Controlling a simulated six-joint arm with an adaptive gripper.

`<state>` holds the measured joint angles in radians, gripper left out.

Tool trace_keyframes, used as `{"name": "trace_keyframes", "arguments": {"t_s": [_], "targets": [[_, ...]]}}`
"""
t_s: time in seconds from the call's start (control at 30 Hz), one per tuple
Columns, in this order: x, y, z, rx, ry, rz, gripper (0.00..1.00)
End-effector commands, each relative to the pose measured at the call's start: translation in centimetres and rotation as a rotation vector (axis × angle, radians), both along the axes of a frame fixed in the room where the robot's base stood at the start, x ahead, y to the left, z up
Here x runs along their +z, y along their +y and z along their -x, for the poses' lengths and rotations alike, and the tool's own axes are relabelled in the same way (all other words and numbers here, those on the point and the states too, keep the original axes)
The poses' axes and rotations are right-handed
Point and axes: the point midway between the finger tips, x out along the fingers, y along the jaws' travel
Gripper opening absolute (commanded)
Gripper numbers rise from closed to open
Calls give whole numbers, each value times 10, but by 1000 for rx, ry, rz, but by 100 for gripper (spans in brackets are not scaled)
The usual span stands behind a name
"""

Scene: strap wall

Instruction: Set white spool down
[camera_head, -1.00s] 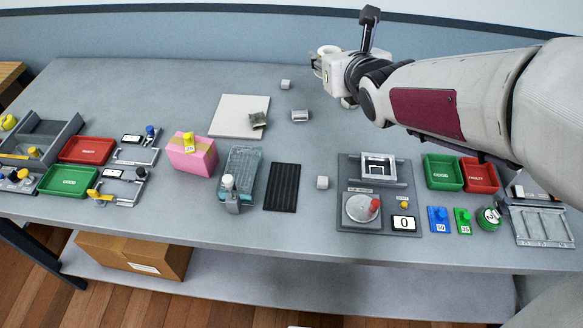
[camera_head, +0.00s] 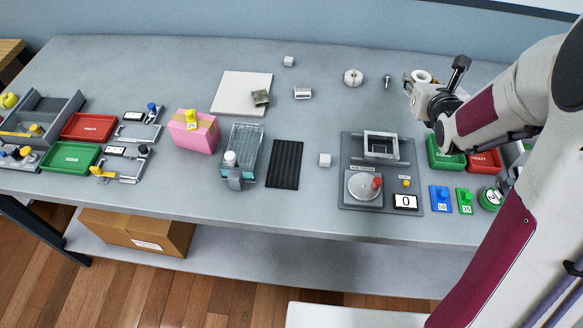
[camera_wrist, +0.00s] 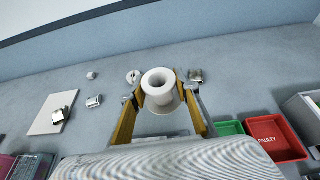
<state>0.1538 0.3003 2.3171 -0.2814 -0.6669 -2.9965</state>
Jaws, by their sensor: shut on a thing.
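The white spool (camera_head: 422,76) is in my gripper (camera_head: 416,88), over the right back part of the table (camera_head: 330,110). In the wrist view the white spool (camera_wrist: 158,80) stands between the two yellow-sided fingers of my gripper (camera_wrist: 160,98), its open round end toward the camera. The fingers are shut on it. I cannot tell how far its lower end is from the table top.
A white round piece (camera_head: 352,77) and a small metal part (camera_head: 387,81) are left of my gripper. Green (camera_head: 446,153) and red (camera_head: 485,160) trays lie in front of it. A scale-like station (camera_head: 381,183) stands front left. The back middle has free room.

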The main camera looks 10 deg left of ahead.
Motion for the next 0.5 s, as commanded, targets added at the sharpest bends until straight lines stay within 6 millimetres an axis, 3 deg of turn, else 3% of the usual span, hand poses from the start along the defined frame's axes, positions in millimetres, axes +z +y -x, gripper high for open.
{"name": "trace_keyframes", "arguments": {"t_s": [0.2,0.5], "targets": [[-17,-20,2,-29,2,-6,10],[-31,10,-10,60,-2,-7,10]]}}
